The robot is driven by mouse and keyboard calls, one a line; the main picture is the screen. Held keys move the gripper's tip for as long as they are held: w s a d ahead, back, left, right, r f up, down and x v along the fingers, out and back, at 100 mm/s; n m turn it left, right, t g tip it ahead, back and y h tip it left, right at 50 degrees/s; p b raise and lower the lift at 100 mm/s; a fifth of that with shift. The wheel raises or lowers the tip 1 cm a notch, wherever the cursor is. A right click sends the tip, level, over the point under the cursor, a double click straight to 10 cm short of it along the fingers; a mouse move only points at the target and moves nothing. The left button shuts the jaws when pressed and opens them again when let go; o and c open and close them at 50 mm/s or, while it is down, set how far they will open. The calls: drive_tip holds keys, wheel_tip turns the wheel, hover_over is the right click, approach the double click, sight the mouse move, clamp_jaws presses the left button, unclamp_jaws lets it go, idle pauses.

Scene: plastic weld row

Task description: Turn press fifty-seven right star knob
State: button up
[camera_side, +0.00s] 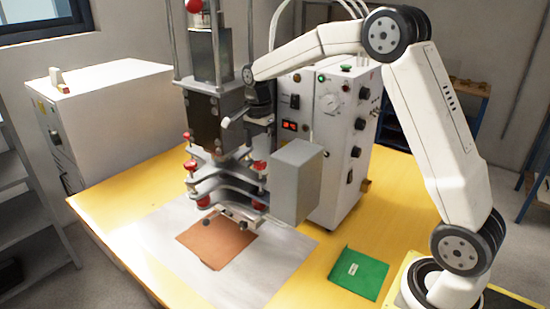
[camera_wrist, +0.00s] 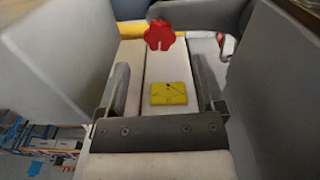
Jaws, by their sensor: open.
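In the wrist view a red star knob (camera_wrist: 159,35) shows at the top, beyond the fingertips and roughly centred between them. My gripper (camera_wrist: 163,78) is open there, with a grey finger on each side and nothing held. The knob looks apart from both fingers. In the side view the press (camera_side: 215,120) stands on the table with several red knobs, including an upper right one (camera_side: 260,166) and a lower right one (camera_side: 258,205). I cannot tell which of these the wrist view shows. My arm's end reaches the press's right side; its fingertips are not clear there.
A grey box (camera_side: 297,180) hangs close to the press's right side. A white control cabinet (camera_side: 335,140) stands behind it. A brown sheet (camera_side: 217,240) lies under the press, and a green piece (camera_side: 358,273) lies on the yellow table (camera_side: 300,288). A yellow label (camera_wrist: 168,93) shows between the fingers.

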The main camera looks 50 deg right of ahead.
sight(260, 163)
drive_tip(key=shift+f, duration=2.5)
clamp_jaws()
